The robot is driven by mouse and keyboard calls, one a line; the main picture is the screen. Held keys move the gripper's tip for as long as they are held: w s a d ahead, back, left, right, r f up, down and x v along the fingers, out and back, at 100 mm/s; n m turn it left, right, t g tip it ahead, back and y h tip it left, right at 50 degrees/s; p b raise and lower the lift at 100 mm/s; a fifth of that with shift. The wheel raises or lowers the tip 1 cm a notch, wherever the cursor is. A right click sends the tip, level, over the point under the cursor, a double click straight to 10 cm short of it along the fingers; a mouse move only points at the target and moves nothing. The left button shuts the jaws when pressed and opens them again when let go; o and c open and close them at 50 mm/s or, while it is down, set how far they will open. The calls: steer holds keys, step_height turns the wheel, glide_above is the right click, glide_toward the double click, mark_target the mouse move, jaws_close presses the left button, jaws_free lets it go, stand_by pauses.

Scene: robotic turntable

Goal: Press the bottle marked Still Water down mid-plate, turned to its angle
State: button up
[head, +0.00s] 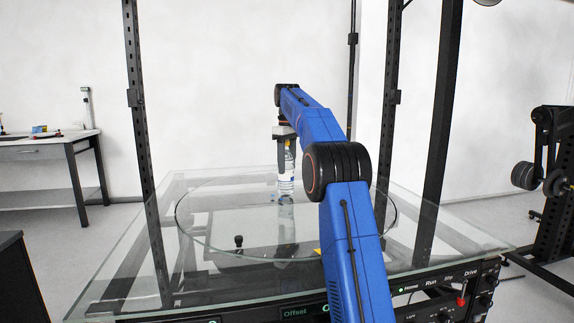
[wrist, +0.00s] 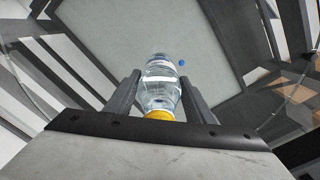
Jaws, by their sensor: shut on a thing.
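A clear plastic bottle (head: 286,182) with a pale label is held upright in my gripper (head: 286,142), over the round glass plate (head: 215,232). In the wrist view the bottle (wrist: 160,88) shows a yellow cap toward me and sits between the two dark fingers of my gripper (wrist: 160,95). The label is too small to read. A reflection shows below the bottle in the glass; I cannot tell whether its base touches the plate. A small blue dot (wrist: 182,62) shows near the bottle's far end.
The plate lies on a glass-topped frame with dark uprights (head: 140,110) around it. A small black knob (head: 238,241) stands at the plate's front left. A control panel (head: 450,290) runs along the front edge. A side table (head: 50,150) stands at far left.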

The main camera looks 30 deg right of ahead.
mark_target(287, 148)
steer(key=shift+f, duration=0.7)
stand_by(1.9)
steer(key=o, duration=1.6)
steer(key=shift+r, duration=3.8)
steer(key=shift+s, duration=0.1)
